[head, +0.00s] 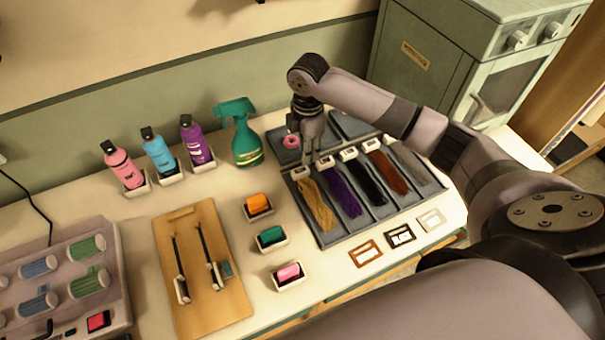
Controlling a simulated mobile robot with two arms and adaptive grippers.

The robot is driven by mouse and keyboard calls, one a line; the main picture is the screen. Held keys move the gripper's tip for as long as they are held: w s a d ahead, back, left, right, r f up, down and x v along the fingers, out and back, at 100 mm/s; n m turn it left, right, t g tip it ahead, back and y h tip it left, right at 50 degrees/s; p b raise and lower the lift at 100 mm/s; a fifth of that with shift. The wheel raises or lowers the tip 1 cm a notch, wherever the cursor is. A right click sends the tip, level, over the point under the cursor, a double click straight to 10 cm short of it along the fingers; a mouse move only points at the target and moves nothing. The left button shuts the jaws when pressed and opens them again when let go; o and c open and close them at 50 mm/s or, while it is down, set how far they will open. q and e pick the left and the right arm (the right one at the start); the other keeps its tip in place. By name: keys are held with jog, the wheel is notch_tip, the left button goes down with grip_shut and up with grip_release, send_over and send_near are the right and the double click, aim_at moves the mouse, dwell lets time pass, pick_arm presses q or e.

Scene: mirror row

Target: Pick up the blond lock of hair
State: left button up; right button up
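The blond lock of hair (318,206) lies in the leftmost compartment of a dark grey tray (345,240), with a white clip at its upper end. My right gripper (313,160) points down near the clip end of the blond lock, by the back part of the tray. Its fingers are small and dark here, so I cannot tell their opening or whether they touch the clip. The lock lies flat in its compartment. My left gripper is out of view.
Purple (343,193), black (367,184), red (390,173) and grey-brown (413,165) locks fill the neighbouring compartments. A pink ring (291,142) is beside my gripper. A teal spray bottle (240,133) and several coloured bottles stand left. A wooden board (204,300) lies in front.

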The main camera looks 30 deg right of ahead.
aim_at(306, 168)
jog(key=shift+f, duration=0.95)
jog(key=f, duration=0.1)
jog(key=f+p, duration=0.2)
jog(key=shift+s+a+f, duration=0.1)
jog(key=shift+a+f, duration=0.2)
jog(key=shift+f, duration=0.55)
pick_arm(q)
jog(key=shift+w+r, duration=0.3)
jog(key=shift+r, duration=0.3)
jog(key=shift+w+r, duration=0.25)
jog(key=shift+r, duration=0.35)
pick_arm(e)
jog(key=shift+c, duration=0.4)
grip_shut()
